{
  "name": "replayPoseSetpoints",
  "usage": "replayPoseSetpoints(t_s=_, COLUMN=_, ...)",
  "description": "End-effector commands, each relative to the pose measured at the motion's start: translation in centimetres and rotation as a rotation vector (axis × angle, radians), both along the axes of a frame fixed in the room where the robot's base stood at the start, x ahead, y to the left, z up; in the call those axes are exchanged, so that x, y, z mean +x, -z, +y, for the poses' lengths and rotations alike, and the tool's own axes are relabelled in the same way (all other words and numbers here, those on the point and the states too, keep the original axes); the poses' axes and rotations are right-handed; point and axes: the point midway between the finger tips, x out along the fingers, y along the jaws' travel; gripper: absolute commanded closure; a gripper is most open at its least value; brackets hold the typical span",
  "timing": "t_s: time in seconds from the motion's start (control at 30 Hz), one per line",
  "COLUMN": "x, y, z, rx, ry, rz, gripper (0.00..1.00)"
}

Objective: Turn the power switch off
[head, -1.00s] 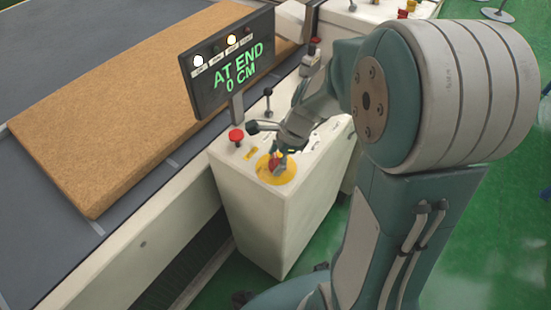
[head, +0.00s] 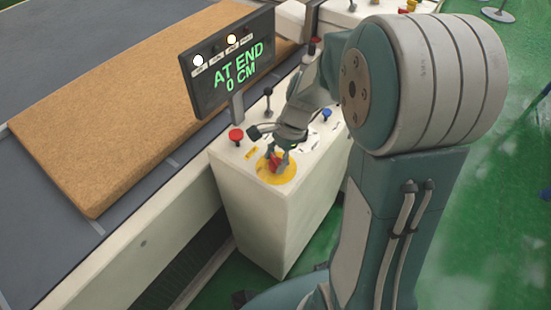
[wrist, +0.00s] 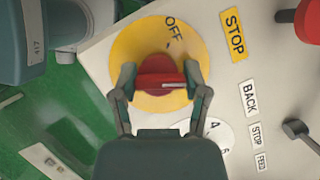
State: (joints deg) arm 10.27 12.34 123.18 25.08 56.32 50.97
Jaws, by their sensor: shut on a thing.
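The power switch is a red knob (wrist: 160,82) on a round yellow plate (wrist: 130,45) with the word OFF at its top in the wrist view. The knob's bar lies crosswise in that view, not pointing at OFF. The rest of the plate's lettering is hidden. My gripper (wrist: 160,85) is shut on the knob, one finger at each end of the bar. In the head view the yellow plate (head: 288,174) is on top of the white control box (head: 262,215), with my gripper (head: 277,160) reaching down onto it.
A red mushroom button (head: 236,135) stands beside a yellow STOP label (wrist: 234,34). A black lever (head: 267,105) and a blue button (head: 327,114) are on the same box. The display (head: 232,66) reads AT END 0 CM.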

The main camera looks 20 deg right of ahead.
Motion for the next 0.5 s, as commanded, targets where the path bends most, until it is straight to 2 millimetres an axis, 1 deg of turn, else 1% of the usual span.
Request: replayPoseSetpoints(t_s=0.5, x=0.06, y=0.03, z=0.13, rx=0.0, ry=-0.491, rz=-0.002, gripper=0.88)
